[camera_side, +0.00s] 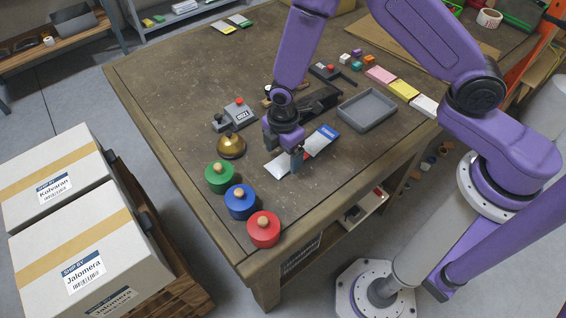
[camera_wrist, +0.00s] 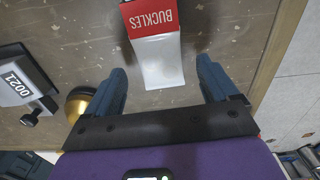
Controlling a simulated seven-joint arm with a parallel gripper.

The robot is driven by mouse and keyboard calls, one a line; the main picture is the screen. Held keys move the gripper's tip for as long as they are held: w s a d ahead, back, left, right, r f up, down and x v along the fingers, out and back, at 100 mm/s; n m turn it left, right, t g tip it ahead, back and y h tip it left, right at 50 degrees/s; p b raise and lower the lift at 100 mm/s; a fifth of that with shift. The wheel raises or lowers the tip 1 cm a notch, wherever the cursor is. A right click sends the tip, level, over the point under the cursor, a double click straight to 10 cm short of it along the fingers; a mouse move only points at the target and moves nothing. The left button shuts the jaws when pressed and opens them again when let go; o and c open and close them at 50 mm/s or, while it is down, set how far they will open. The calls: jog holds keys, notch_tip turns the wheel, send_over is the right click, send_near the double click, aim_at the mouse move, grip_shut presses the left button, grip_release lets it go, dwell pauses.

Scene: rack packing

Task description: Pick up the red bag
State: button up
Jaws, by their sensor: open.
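The red bag (camera_wrist: 155,35) lies on the table in the wrist view. It has a red header marked BUCKLES, cut off by the top edge, and a pale, silvery lower part. My gripper (camera_wrist: 160,75) is open, with one finger on each side of the pale part and nothing held. In the side view my gripper (camera_side: 297,158) points down low over the table. A pale bag end shows left of the fingers, and a pale packet with a blue end (camera_side: 324,134) shows to their right. No red header is visible there; my gripper may hide it.
A brass bell (camera_side: 231,146) and a grey counter (camera_side: 235,114) stand left of my gripper. Green (camera_side: 219,177), blue (camera_side: 241,202) and red (camera_side: 263,229) knobbed pots line the near corner. An empty grey tray (camera_side: 367,110) lies to the right. The table edge is close in the wrist view.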

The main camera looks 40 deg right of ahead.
jog(key=shift+f, duration=1.15)
jog(key=c, duration=1.2)
jog(key=shift+o, duration=0.2)
jog(key=shift+r, duration=0.2)
